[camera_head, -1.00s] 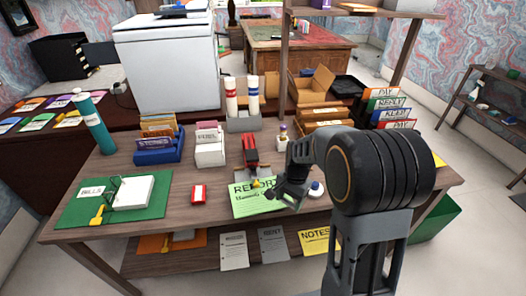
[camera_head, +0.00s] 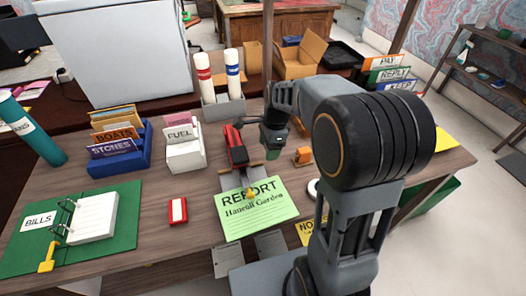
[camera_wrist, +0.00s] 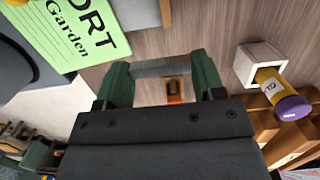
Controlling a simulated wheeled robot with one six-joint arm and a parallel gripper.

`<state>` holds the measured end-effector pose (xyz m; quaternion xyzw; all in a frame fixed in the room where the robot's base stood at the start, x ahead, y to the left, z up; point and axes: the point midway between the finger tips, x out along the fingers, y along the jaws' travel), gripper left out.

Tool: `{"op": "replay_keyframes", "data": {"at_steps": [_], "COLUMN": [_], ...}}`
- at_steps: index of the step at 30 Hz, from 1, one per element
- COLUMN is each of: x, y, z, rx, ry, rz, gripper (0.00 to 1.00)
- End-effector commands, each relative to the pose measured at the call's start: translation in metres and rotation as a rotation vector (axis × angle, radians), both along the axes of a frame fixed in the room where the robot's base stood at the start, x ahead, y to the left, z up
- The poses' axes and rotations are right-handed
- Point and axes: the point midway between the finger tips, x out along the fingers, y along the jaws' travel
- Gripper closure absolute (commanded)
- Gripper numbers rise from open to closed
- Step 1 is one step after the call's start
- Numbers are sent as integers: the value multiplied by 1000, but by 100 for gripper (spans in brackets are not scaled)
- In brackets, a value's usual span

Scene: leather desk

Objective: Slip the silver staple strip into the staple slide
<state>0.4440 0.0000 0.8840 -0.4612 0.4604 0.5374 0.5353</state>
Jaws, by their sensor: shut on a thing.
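My gripper (camera_head: 272,153) is shut on the silver staple strip (camera_wrist: 162,68). In the wrist view the ridged strip spans crosswise between the two green fingertips. The red stapler (camera_head: 236,147) stands on the desk just left of my gripper in the head view. A grey part that looks like the staple slide (camera_head: 238,180) extends from it toward the green report sheet (camera_head: 258,212). My gripper is above the desk, right of the stapler and apart from the slide. The strip is too small to make out in the head view, and I cannot pick out the stapler in the wrist view.
A small orange object (camera_head: 302,156) is right of my gripper. A white holder (camera_wrist: 259,58) with a purple-capped tube (camera_wrist: 286,100) shows in the wrist view. A white file box (camera_head: 186,152) and a red-and-white box (camera_head: 177,211) stand left of the stapler.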

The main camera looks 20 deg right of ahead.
Motion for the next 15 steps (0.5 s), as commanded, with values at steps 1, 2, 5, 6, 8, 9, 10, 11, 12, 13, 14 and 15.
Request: {"op": "replay_keyframes", "data": {"at_steps": [1, 2, 5, 6, 8, 9, 10, 11, 12, 13, 14, 15], "x": [13, 17, 31, 36, 42, 46, 48, 50, 52, 53, 53, 54], "y": [-2, -2, -4, -4, -5, -5, -6, -6, -6, -6, -6, -6], "z": [-7, -14, -32, -37, -44, -48, -50, -52, -54, -56, -56, -57], "rx": [0, 0, 0, 0, 0, 0, 0, 0, 0, 0, 0, 0], "ry": [3, 4, 3, 3, 2, 0, 0, 0, 0, 0, -1, -1], "rz": [-1, -1, -3, -3, -3, -3, -3, -3, -3, -3, -3, -3], "gripper": [60, 60, 60, 60, 60, 60, 60, 60, 60, 60, 60, 60]}}
